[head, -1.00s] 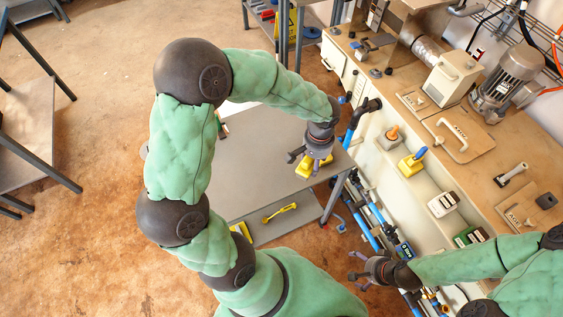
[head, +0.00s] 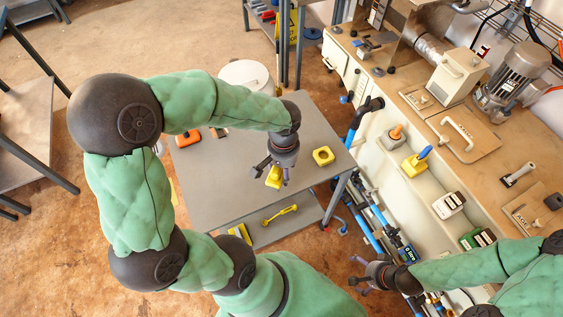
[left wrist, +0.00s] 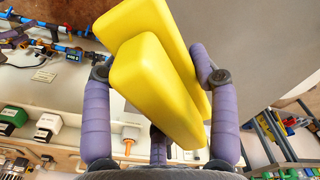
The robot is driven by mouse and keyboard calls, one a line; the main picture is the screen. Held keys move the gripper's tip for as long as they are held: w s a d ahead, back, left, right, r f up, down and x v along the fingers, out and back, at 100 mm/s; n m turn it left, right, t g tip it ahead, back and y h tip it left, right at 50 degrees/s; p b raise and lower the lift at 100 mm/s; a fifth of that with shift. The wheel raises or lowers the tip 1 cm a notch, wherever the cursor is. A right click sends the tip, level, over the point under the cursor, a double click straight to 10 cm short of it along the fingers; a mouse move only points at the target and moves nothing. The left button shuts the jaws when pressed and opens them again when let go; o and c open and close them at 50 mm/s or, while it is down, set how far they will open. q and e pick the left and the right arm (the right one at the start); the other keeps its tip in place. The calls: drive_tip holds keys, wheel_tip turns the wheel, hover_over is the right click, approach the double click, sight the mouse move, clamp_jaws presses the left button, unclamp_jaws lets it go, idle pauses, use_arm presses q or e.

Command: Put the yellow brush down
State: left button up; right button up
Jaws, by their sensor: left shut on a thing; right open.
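My left gripper (head: 283,168) is shut on the yellow brush (head: 273,177), over the grey table (head: 215,190) towards its right side. In the left wrist view the brush (left wrist: 155,85) is a chunky yellow shape of two stacked blocks between the purple fingers. Whether its lower end touches the tabletop cannot be told. My right gripper (head: 366,273) is open and empty, low at the right, away from the table.
A yellow block with a dark hole (head: 323,156) sits on the table, right of my left gripper. An orange piece (head: 187,140) lies at the table's left. A yellow wrench (head: 280,214) lies on the lower shelf. A workbench (head: 440,110) stands at the right.

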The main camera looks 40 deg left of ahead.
use_arm(q)
drive_tip(key=w+a+f+b, duration=0.1)
drive_tip(key=w+a+f, duration=0.1)
drive_tip(key=w+a+f+b, duration=0.1)
drive_tip(key=w+f, duration=0.1)
drive_tip(key=w+a+f+b, duration=0.1)
drive_tip(key=w+a+f, duration=0.1)
drive_tip(key=w+f, duration=0.1)
drive_tip(key=shift+a+f, duration=0.1)
drive_tip(key=shift+a, duration=0.2)
drive_tip(key=shift+w+a+f, duration=0.1)
drive_tip(key=shift+f, duration=0.15)
drive_tip(key=shift+w+a+f+b, duration=0.15)
drive_tip(key=shift+f+b, duration=0.5)
drive_tip(key=shift+f, duration=1.05)
drive_tip(key=shift+f, duration=0.2)
drive_tip(key=o, duration=1)
drive_tip(key=shift+r, duration=0.15)
